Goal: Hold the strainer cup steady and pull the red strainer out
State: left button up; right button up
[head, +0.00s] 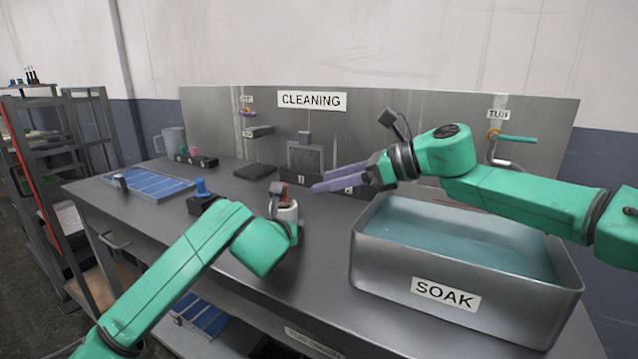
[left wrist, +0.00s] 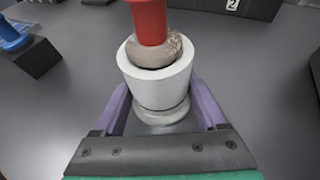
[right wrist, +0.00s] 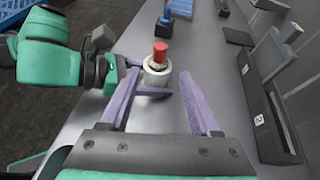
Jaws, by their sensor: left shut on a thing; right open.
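The strainer cup (left wrist: 158,88) is a pale, round cup standing upright on the table in the left wrist view. The red strainer (left wrist: 150,22) sits in it, its red handle rising from a brownish, rounded part at the cup's mouth. My left gripper (left wrist: 153,112) is shut on the cup, one purple finger on each side. In the right wrist view the cup (right wrist: 157,78) and the strainer's red top (right wrist: 160,52) show beyond my right gripper (right wrist: 176,95). My right gripper is open and empty, apart from the strainer; in the head view it is above the table, right of the cup.
A SOAK tub (head: 465,312) of bluish liquid stands at the right of the table. A dark block with a blue-topped piece (head: 201,188) is left of the cup. A blue-panelled tray (head: 150,184) lies farther left. A grey panel (head: 385,120) closes the back.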

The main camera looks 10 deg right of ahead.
aim_at(283, 204)
jog(key=x, duration=1.1)
jog(key=shift+a+f, duration=0.15)
jog(key=shift+a, duration=0.2)
grip_shut()
